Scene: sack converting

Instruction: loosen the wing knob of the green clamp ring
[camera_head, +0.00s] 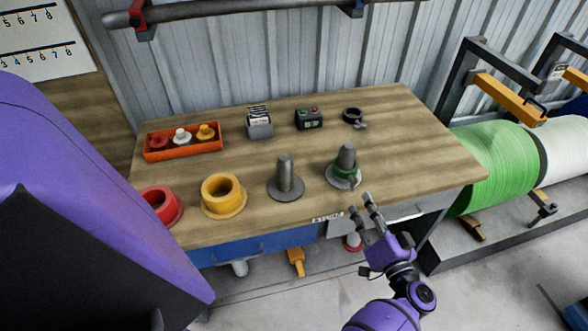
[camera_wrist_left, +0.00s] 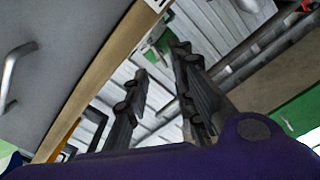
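The green clamp ring (camera_head: 333,170) sits around the foot of a grey upright spindle (camera_head: 347,154) on a round base, near the front right of the table. A small grey part at its front right (camera_head: 354,183) looks like the wing knob. My left gripper (camera_head: 360,205) is just in front of the table's front edge, below and right of the ring, fingers pointing up towards it. It is open and empty, apart from the ring. In the left wrist view, its two fingers (camera_wrist_left: 160,75) stand apart, with a green part, probably the ring (camera_wrist_left: 157,40), beyond them. My right gripper is not in view.
The wooden table (camera_head: 290,215) also bears a bare spindle (camera_head: 285,175), yellow (camera_head: 212,207) and red (camera_head: 167,212) flanged collars, an orange tray (camera_head: 160,155), a label holder (camera_head: 259,128), a button box (camera_head: 309,122) and a dark ring (camera_head: 351,114). Green roll (camera_head: 495,165) stands right.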

